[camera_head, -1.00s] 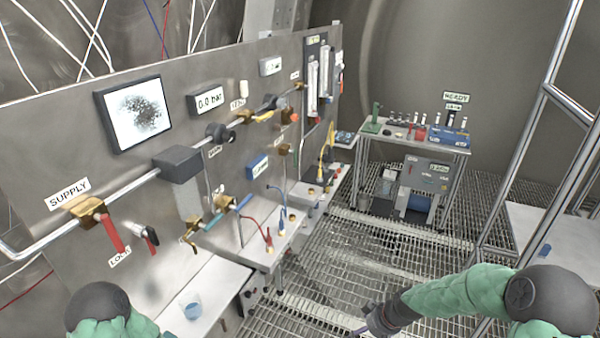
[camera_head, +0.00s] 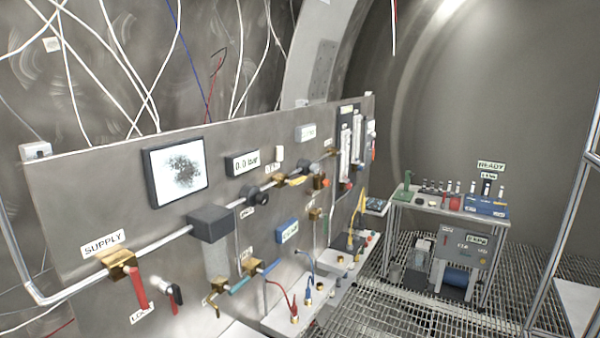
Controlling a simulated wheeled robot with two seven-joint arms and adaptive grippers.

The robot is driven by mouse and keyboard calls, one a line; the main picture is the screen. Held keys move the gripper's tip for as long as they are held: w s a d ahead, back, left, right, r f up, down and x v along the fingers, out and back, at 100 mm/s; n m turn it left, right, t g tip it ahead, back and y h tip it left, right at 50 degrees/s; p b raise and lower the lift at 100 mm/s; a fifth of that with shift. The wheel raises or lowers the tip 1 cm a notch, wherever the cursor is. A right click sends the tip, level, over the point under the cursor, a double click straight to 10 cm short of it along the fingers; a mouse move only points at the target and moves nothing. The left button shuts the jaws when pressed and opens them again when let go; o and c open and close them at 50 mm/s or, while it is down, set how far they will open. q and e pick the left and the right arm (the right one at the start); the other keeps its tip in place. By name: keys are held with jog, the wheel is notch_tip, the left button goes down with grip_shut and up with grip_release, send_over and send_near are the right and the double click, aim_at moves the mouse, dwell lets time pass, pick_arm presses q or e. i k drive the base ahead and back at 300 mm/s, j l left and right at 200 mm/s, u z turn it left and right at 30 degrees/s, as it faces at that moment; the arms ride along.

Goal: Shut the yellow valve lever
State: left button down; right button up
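A yellow lever (camera_head: 296,181) shows on a brass valve (camera_head: 281,180) in the upper pipe run of the steel panel, right of the black round fitting. It is small here and appears to lie roughly along the pipe; its exact angle is hard to tell. Neither of my grippers is in view.
The steel panel (camera_head: 75,205) fills the left. A red lever (camera_head: 137,287) hangs from the SUPPLY valve (camera_head: 117,262). A grey box (camera_head: 210,224) sits on the pipe. A cart (camera_head: 440,215) stands at the back right on grating.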

aim_at(291, 182)
jog(key=i+l+u, duration=0.1)
jog(key=l, duration=0.25)
jog(key=i+l+u, duration=0.1)
jog(key=l, duration=0.2)
jog(key=i+l, duration=0.15)
jog(key=l, duration=0.2)
jog(key=i+l+u, duration=0.15)
jog(key=l, duration=0.2)
jog(key=i+l+u, duration=0.45)
jog(key=i+l, duration=0.5)
jog(key=i, duration=0.1)
